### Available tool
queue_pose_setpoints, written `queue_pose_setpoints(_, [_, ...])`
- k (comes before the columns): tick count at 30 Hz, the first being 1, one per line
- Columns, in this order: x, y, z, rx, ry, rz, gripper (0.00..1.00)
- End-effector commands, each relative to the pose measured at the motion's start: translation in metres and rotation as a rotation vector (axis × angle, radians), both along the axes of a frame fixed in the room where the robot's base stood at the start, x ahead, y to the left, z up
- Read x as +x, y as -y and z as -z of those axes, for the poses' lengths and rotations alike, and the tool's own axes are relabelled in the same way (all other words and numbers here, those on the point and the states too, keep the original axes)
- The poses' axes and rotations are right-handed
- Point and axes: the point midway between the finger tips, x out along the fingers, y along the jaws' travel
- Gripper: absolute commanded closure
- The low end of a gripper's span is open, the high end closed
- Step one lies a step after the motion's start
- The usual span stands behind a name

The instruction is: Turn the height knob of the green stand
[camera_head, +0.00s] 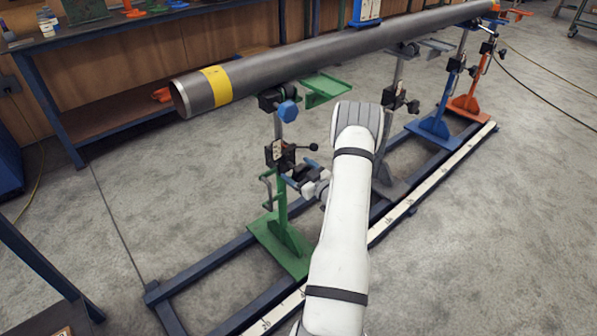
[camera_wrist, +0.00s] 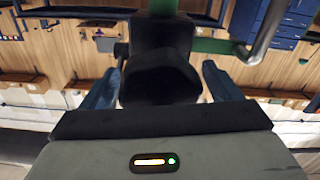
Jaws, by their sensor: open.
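The green stand (camera_head: 281,215) stands on the blue floor rails at the near end of the pipe, with a black clamp block (camera_head: 278,154) on its post. My gripper (camera_head: 298,172) is beside this block, coming from the right. In the wrist view, a large black knob (camera_wrist: 160,77) sits between the two blue fingers of my gripper (camera_wrist: 160,88). The fingers are open, one on each side, with a gap visible on both sides. In the head view the knob is largely hidden by my gripper.
The steel pipe (camera_head: 320,55) with a yellow band lies above, across several stands. A black ball-ended lever (camera_head: 313,147) and a grey curved crank (camera_head: 267,190) are close to my gripper. A blue stand (camera_head: 437,120) and an orange stand (camera_head: 470,100) are farther right.

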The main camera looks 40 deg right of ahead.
Motion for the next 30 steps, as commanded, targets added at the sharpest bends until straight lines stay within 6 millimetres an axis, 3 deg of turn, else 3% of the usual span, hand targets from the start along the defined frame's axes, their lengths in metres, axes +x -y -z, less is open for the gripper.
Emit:
queue_pose_setpoints(8, [0.0020, -0.0001, 0.0000, 0.000, 0.000, 0.000, 0.16])
queue_pose_setpoints(24, [0.0017, -0.0001, 0.0000, 0.001, 0.000, 0.000, 0.60])
queue_pose_setpoints(30, [0.0016, -0.0001, 0.0001, 0.012, -0.001, 0.000, 0.61])
